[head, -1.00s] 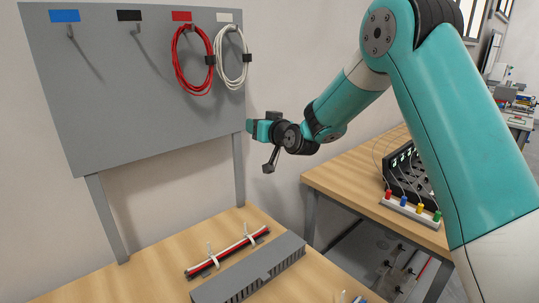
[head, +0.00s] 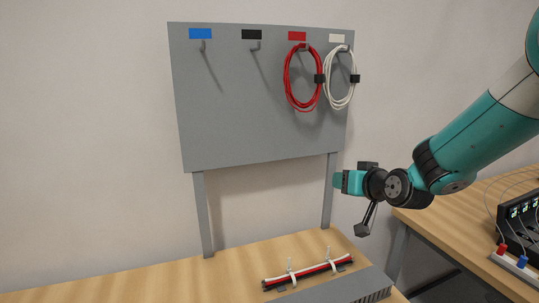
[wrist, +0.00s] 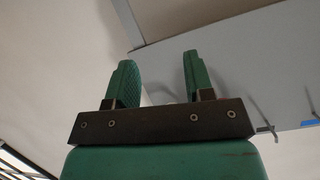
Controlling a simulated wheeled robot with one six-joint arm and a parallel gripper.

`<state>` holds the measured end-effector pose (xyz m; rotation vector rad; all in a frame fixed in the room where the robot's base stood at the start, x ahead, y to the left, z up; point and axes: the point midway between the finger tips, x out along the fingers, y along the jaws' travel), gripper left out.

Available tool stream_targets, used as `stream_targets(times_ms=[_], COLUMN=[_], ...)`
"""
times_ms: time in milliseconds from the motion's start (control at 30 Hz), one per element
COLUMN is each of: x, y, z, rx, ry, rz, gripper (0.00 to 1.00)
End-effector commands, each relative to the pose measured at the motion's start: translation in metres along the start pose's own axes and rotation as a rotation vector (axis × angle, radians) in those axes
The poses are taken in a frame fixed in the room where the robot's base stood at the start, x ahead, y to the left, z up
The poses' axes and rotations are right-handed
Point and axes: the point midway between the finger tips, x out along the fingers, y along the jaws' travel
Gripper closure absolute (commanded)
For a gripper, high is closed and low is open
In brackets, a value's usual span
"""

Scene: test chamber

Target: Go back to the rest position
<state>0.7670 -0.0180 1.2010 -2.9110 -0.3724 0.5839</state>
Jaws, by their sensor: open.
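My gripper (wrist: 158,80) is open and empty in the wrist view, its two green fingers apart with nothing between them. In the head view my gripper (head: 341,182) is in front of the right post of the grey hook board (head: 225,120), below the hanging cables and above the wooden table. Whether it is apart from the post in depth is hard to tell. The board also shows in the wrist view (wrist: 230,60), behind and to the right of the fingers.
A red cable coil (head: 289,85) and a white cable coil (head: 328,85) hang on the two right hooks; the blue-label and black-label hooks are bare. On the table (head: 150,285) lie a tied cable bundle (head: 310,270) and a grey slotted duct (head: 340,289). A second table (head: 440,225) carries a black device (head: 520,225).

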Motion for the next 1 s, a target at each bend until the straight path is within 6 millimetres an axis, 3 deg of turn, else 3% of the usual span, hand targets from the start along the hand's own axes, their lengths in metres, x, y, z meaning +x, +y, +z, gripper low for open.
stream_targets(times_ms=[33, 100, 233, 400, 500, 600, 700, 1000], x=[-0.021, -0.054, -0.128, -0.229, -0.274, -0.302, -0.315, -0.316], y=[-0.027, -0.058, -0.106, -0.139, -0.143, -0.144, -0.142, -0.142], z=[0.004, 0.019, 0.052, 0.098, 0.118, 0.13, 0.136, 0.136], rx=[-0.006, -0.017, -0.065, -0.161, -0.213, -0.249, -0.266, -0.268], ry=[-0.085, -0.23, -0.499, -0.809, -0.94, -1.022, -1.061, -1.07], rz=[-0.051, -0.114, -0.222, -0.318, -0.346, -0.361, -0.366, -0.366], gripper=[0.52, 0.52, 0.52, 0.52, 0.52, 0.52, 0.52, 0.52])
